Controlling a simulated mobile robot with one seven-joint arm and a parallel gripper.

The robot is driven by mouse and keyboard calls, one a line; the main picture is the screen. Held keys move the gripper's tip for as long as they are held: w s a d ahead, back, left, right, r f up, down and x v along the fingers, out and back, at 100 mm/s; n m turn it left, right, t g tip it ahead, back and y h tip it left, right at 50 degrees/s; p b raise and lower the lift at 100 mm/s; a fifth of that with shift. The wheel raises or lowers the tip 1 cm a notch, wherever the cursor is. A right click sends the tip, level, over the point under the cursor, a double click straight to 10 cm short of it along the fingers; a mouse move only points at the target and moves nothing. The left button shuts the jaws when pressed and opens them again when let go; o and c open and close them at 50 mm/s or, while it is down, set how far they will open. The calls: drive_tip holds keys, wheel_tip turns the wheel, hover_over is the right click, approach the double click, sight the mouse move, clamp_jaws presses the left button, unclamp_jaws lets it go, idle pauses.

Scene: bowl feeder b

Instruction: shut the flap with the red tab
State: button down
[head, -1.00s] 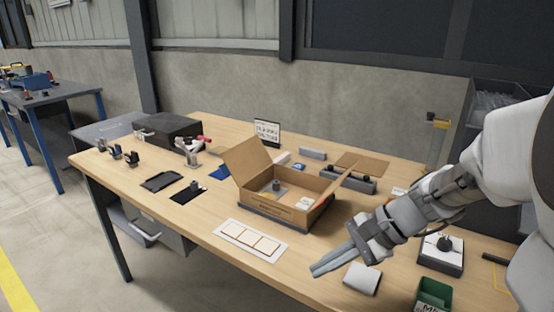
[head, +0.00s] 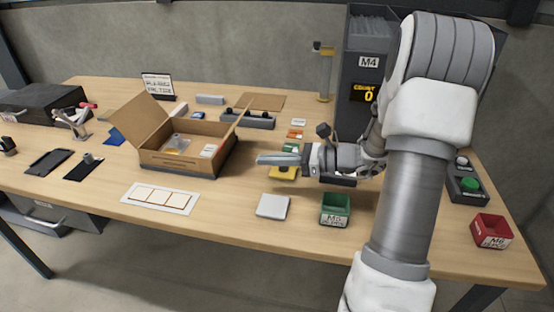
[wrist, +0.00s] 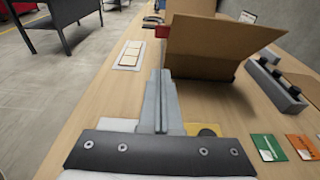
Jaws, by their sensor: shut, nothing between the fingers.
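An open cardboard box (head: 180,160) stands on the workbench. Its left flap (head: 135,122) is up and leans outward. The wrist view shows a broad raised flap (wrist: 215,45) ahead of my fingers. I cannot make out a red tab on either flap; a small red piece (wrist: 162,32) shows by the raised flap's left edge, but I cannot tell whether it belongs to it. My gripper (head: 262,159) is shut and empty, right of the box, pointing left at it, apart from the flap.
A white pad (head: 273,206), a green bin (head: 335,208) and a yellow-based item (head: 283,174) lie near my gripper. A grey block holder (head: 248,119) stands behind the box. A white card tray (head: 160,198) lies in front. A red-handled clamp (head: 72,122) stands at the left.

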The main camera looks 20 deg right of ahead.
drive_tip(key=b+x, duration=0.1)
drive_tip(key=x, duration=0.4)
drive_tip(key=shift+w+a+f, duration=0.15)
drive_tip(key=shift+a, duration=0.2)
drive_tip(key=shift+w+a+r, duration=0.45)
drive_tip(key=shift+a+r, duration=0.1)
drive_tip(key=shift+r, duration=0.1)
drive_tip(key=shift+w+a+r, duration=0.4)
drive_tip(key=shift+a+r, duration=0.15)
drive_tip(key=shift+r, duration=0.05)
drive_tip(key=shift+r, duration=0.2)
drive_tip(key=shift+w+a+r+h+p, duration=0.1)
drive_tip(key=shift+h+p, duration=0.3)
drive_tip(key=shift+p, duration=0.45)
drive_tip(key=shift+r+g+p, duration=0.1)
drive_tip(key=shift+g+p, duration=0.2)
